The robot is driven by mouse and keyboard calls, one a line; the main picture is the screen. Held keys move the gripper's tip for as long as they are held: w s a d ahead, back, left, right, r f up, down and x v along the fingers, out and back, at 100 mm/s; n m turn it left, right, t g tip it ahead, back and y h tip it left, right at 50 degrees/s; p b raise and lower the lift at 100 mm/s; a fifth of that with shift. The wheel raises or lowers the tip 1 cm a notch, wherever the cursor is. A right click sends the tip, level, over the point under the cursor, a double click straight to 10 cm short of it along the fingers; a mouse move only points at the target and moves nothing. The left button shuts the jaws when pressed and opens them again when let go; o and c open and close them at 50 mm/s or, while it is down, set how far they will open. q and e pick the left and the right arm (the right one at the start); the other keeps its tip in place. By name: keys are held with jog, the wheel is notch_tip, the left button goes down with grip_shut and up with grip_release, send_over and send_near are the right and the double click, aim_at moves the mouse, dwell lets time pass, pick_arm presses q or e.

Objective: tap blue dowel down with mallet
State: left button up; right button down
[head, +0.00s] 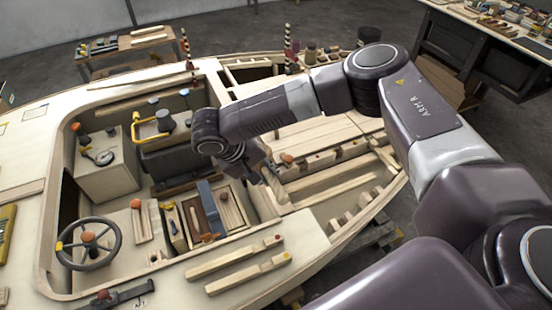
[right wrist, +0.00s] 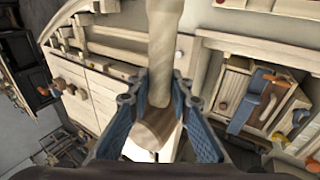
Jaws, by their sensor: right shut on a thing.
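My right gripper (head: 262,172) reaches down above the front part of the wooden hull. In the right wrist view its two blue fingers (right wrist: 162,125) are shut on a pale wooden, rounded piece, which looks like the mallet (right wrist: 163,50). In the head view part of this wooden piece (head: 275,188) shows just below the fingers. My left gripper is out of view.
Loose wooden bars (head: 245,270) lie on the front deck. An orange knob (head: 287,158) is close right of the gripper. Benches with items stand behind.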

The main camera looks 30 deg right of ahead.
pick_arm(q)
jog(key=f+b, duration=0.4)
jog(key=b, duration=0.1)
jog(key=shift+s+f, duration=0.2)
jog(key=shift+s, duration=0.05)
pick_arm(e)
jog(key=w+d+f, duration=0.3)
jog(key=d+f, duration=0.1)
jog(key=f, duration=0.3)
jog(key=shift+d+f, duration=0.25)
jog(key=shift+d, duration=0.05)
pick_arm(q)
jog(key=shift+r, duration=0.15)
pick_arm(e)
jog(key=shift+s+r, duration=0.1)
pick_arm(q)
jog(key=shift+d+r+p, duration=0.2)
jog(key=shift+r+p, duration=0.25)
jog(key=shift+p, duration=0.05)
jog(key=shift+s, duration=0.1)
